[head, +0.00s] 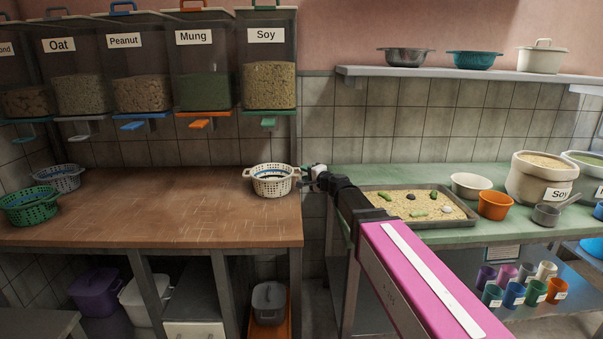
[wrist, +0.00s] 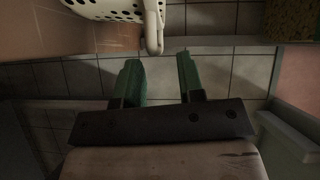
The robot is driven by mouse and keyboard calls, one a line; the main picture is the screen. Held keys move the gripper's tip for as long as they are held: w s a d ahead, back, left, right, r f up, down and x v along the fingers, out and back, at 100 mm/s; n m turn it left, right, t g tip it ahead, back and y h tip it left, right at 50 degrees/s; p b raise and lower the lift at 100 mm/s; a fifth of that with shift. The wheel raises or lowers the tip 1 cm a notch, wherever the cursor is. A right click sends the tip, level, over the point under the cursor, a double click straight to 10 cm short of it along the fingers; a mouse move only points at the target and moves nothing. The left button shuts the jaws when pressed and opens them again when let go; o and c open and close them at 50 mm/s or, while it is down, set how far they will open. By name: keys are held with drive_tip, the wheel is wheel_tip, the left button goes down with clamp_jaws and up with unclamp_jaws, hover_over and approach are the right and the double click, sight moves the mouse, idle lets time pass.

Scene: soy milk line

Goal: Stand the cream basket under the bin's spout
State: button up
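The cream basket (head: 272,188) stands upright on the right end of the wooden table, its holes showing around the side. It sits roughly below the green spout (head: 268,122) of the Soy bin (head: 267,75). My gripper (head: 309,178) is just right of the basket, at about its rim height. In the wrist view, my gripper (wrist: 158,62) has its two green fingers apart with nothing between them. The basket (wrist: 105,10) and its looped handle (wrist: 153,38) show just beyond the fingertips, apart from them.
A green basket (head: 30,205) and a grey-blue basket (head: 60,178) stand at the left of the wooden table (head: 165,200). Bins labelled Mung (head: 201,75), Peanut (head: 137,85) and Oat (head: 80,85) hang left of Soy. A tray (head: 415,205) lies on the green counter. The table's middle is clear.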

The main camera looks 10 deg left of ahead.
drive_tip(key=v, duration=0.7)
drive_tip(key=shift+s+d, duration=0.25)
